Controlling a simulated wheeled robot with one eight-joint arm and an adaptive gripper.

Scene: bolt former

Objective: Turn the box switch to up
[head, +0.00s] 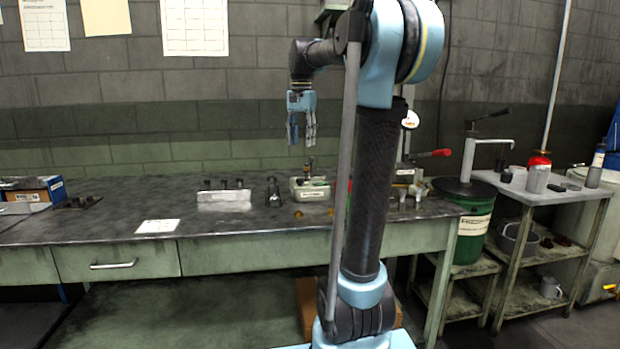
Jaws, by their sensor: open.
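My gripper (302,140) hangs fingers down in the air above the workbench, in front of the block wall. It is open and holds nothing. A grey-green box (332,8) on the wall shows in part at the top edge, partly hidden by my arm. I cannot tell whether it is the box switch. No switch lever or its position can be made out. My gripper is apart from this box, lower and to its left.
The long workbench (120,200) carries a grey block with pegs (224,196), a small tray (311,190) and a white paper (157,226). A red-handled tool (433,154) shows behind my arm. A green drum (470,235) and a metal cart (560,195) stand right.

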